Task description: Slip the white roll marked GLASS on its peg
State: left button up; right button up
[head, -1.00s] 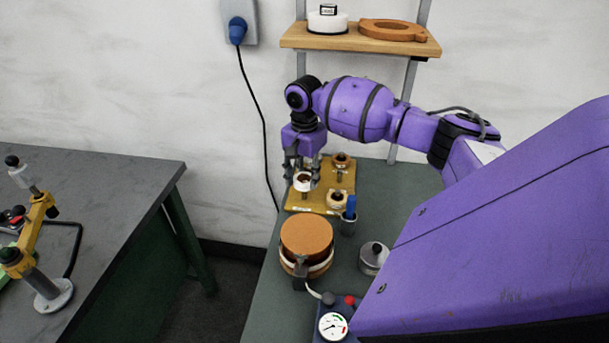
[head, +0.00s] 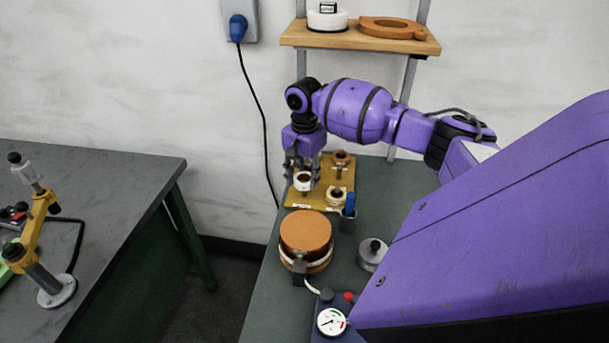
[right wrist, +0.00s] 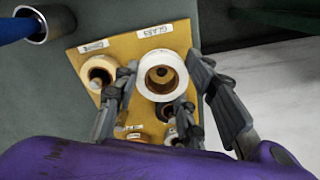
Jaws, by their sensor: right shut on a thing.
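The white roll (head: 303,181) is between the fingers of my right gripper (head: 303,166), which is shut on it. In the right wrist view the white roll (right wrist: 171,92) shows from above beside the GLASS label (right wrist: 155,29), with the fingers (right wrist: 160,85) on either side. Something brown shows within its hole; it looks lined up with its peg, but how far down it sits I cannot tell. The yellow peg board (head: 313,206) lies on the green table. A cream roll (head: 336,195) sits at another labelled place (right wrist: 93,47). My left gripper is out of view.
A blue-topped item in a metal cup (head: 348,206) stands close by the board. A brown-topped round stack (head: 306,232), a metal knobbed weight (head: 372,252) and a gauge (head: 332,321) stand nearer. A wooden shelf (head: 350,38) hangs behind. Bare table lies right of the board.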

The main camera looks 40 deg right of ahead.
jog(key=shift+f, duration=0.6)
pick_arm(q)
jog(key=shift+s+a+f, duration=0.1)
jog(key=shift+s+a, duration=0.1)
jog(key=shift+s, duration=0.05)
pick_arm(e)
jog(key=shift+f, duration=0.2)
jog(key=o, duration=1)
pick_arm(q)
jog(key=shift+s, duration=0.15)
pick_arm(e)
jog(key=o, duration=0.5)
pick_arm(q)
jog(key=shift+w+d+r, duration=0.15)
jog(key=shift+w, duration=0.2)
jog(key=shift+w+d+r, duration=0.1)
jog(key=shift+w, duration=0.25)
